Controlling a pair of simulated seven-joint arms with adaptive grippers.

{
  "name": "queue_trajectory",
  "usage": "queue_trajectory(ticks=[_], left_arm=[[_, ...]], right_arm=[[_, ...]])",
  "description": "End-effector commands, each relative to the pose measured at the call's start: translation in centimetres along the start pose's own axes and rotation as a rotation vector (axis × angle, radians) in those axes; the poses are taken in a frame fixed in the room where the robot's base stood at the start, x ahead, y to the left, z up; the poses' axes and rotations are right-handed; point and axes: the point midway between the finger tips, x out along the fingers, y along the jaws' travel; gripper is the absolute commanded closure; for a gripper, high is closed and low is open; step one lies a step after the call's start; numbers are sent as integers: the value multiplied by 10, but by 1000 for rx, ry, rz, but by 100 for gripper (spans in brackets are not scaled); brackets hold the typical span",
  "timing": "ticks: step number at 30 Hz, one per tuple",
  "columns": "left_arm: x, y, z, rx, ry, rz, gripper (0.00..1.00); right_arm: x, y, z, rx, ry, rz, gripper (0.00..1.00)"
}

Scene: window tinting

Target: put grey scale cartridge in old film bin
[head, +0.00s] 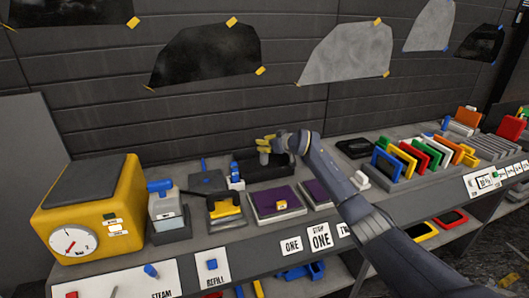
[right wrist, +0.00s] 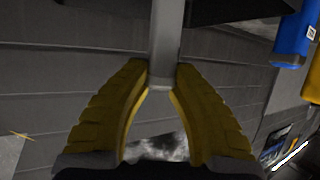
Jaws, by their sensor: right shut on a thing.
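My right gripper (head: 265,143) reaches over the bench from the right. In the right wrist view its yellow fingers (right wrist: 163,78) are shut on a grey bar-shaped piece, the grey scale cartridge (right wrist: 165,40). In the head view a small grey end of the cartridge (head: 264,158) shows below the fingers. A black open bin (head: 256,178) lies below and behind the gripper on the bench; I can read no label, so I cannot tell whether it is the old film bin. The cartridge appears over it, but I cannot tell the height. My left gripper is out of view.
A yellow machine with a dial (head: 90,208) stands at the left. A grey-and-blue steamer (head: 167,207), a yellow-handled tool (head: 226,208) and purple-topped pads (head: 275,202) line the bench. A rack of coloured cards (head: 412,158) stands at the right. Dark film sheets (head: 207,55) hang behind.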

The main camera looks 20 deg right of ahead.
Motion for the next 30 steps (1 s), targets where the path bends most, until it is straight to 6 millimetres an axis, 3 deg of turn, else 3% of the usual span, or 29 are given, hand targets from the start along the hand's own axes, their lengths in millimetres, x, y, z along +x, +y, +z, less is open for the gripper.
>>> queue_trajectory(ticks=[9, 22, 23, 28, 30], left_arm=[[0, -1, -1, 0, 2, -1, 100], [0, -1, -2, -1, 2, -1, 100], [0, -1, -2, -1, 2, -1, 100], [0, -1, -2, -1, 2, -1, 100], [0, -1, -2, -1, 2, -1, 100]], right_arm=[[14, 0, 34, 1, -1, 0, 100], [15, 0, 38, 0, 0, 0, 100], [15, 0, 38, 0, 0, 0, 74], [15, 0, 37, 0, 0, 0, 54], [15, 0, 37, 0, 0, 0, 54]])
